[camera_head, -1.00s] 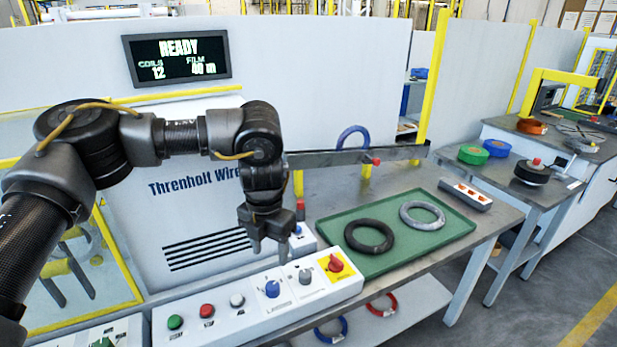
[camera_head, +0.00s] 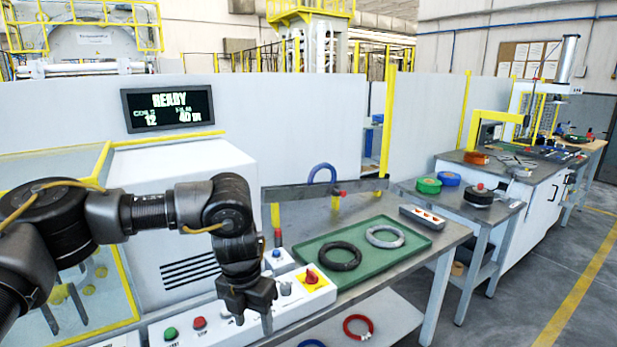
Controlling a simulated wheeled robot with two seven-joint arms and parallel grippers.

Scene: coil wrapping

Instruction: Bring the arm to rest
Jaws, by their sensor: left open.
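My left gripper (camera_head: 253,318) hangs pointing down at the end of my black left arm, in front of the white control panel (camera_head: 313,298). Its fingers are apart with nothing between them, and they hide the middle of the panel with part of its knobs. The panel shows a green button (camera_head: 171,333), a red button (camera_head: 200,323) and a red knob on a yellow plate (camera_head: 312,278). I cannot tell whether a finger touches the panel. My right gripper is not in view.
A green tray (camera_head: 375,268) on the bench holds a black coil (camera_head: 341,257) and a grey coil (camera_head: 385,236). A blue coil (camera_head: 322,174) hangs at the bench's back rail. A display (camera_head: 168,108) reads READY. A red coil (camera_head: 358,326) lies on the lower shelf.

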